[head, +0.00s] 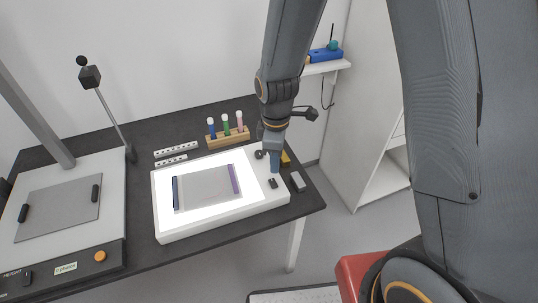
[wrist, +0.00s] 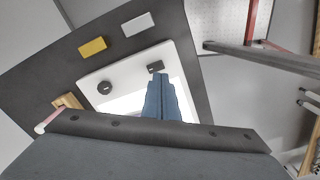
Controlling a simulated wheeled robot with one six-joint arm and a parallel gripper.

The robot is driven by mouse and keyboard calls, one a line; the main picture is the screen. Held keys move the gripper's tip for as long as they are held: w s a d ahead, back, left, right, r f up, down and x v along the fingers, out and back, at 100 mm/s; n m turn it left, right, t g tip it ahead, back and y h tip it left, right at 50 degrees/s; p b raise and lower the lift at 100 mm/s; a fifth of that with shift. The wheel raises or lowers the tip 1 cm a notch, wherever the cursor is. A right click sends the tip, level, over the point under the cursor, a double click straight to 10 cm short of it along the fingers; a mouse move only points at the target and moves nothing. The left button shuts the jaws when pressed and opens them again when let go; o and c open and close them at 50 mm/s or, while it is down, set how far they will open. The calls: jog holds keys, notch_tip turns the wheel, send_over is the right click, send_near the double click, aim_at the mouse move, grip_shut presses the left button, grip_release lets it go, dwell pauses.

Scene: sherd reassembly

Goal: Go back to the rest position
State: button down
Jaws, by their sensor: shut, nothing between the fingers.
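My gripper (head: 275,168) is above the right end of the white light box (head: 167,227), near its knob and small dark block. In the wrist view its two blue-grey fingers (wrist: 160,80) are together with nothing between them. My arm reaches down to it from the top of the head view. A grey sheet (head: 206,187) lies on the lit panel, with a dark blue strip (head: 175,193) at its left edge and a purple strip (head: 235,179) at its right. I cannot tell the exact height of the fingertips over the box.
A wooden rack (head: 228,138) with several coloured vials stands behind the box. A yellow block (wrist: 92,46) and a grey block (head: 297,181) lie on the dark table by its right end. A copy stand (head: 112,230) is at left, a white shelf unit (head: 375,150) at right.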

jog(key=s+d+r+m+b, duration=0.1)
jog(key=s+d+r+m, duration=0.3)
jog(key=d+m, duration=0.2)
jog(key=s+d+r+m+t+b, duration=0.1)
jog(key=s+d+r+m+b, duration=0.1)
jog(key=d+r+m, duration=0.3)
jog(key=s+d+m, duration=0.1)
jog(key=m, duration=0.3)
jog(key=shift+s+d, duration=0.35)
jog(key=w+a+f+n+g+b, duration=0.1)
jog(key=w+a+n+b, duration=0.2)
jog(key=w+a+b, duration=0.3)
jog(key=w+a, duration=0.3)
jog(key=a, duration=0.4)
jog(key=shift+w+a+f, duration=0.2)
jog(key=shift+w+f, duration=0.15)
jog(key=shift+f, duration=0.05)
